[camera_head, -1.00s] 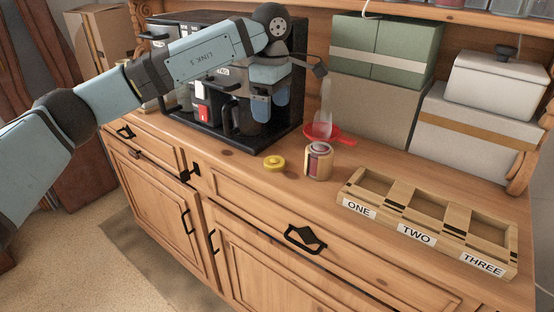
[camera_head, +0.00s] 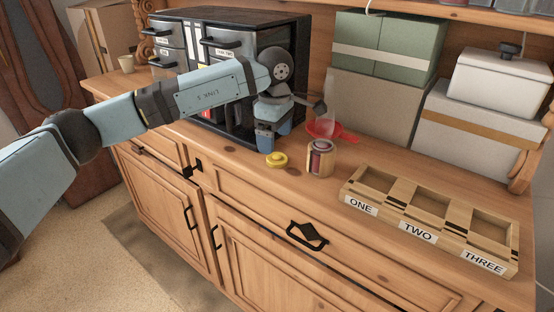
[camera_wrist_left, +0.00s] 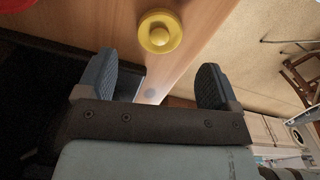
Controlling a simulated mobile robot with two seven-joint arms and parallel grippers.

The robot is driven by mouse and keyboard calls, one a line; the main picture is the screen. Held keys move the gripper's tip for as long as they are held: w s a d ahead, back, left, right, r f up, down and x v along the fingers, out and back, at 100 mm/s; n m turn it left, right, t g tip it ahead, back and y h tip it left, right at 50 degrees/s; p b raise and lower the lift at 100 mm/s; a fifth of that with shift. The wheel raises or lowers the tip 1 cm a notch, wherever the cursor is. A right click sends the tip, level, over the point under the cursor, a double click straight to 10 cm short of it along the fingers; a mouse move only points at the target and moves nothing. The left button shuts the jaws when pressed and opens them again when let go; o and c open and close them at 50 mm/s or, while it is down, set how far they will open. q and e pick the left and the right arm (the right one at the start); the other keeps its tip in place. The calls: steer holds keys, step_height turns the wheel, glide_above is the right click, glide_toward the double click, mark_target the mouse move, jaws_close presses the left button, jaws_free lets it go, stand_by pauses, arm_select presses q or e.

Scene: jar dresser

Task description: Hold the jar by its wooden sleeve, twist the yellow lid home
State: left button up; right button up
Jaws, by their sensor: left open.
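The yellow lid (camera_head: 277,159) lies flat on the dresser top, left of the jar. It also shows in the left wrist view (camera_wrist_left: 160,32), ahead of the fingertips. The jar (camera_head: 320,158) stands upright with a light wooden sleeve around it and no lid on its top. My left gripper (camera_head: 270,136) is above the dresser just behind the lid, open and empty. Its two blue fingers show wide apart in the left wrist view (camera_wrist_left: 159,72), with the lid apart from both. My right gripper is not in view.
A red funnel (camera_head: 333,131) lies behind the jar. A wooden tray (camera_head: 404,238) labelled ONE, TWO, THREE stands to the right. A black cabinet (camera_head: 296,32) is behind my left arm. Boxes (camera_head: 373,105) line the back. The dresser top (camera_head: 240,160) is bare left of the lid.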

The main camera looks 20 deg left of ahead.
mark_target(278, 158)
arm_select(q)
steer(key=f, duration=0.5)
steer(key=shift+d+p, duration=0.35)
steer(key=shift+c, duration=0.2)
steer(key=c, duration=1)
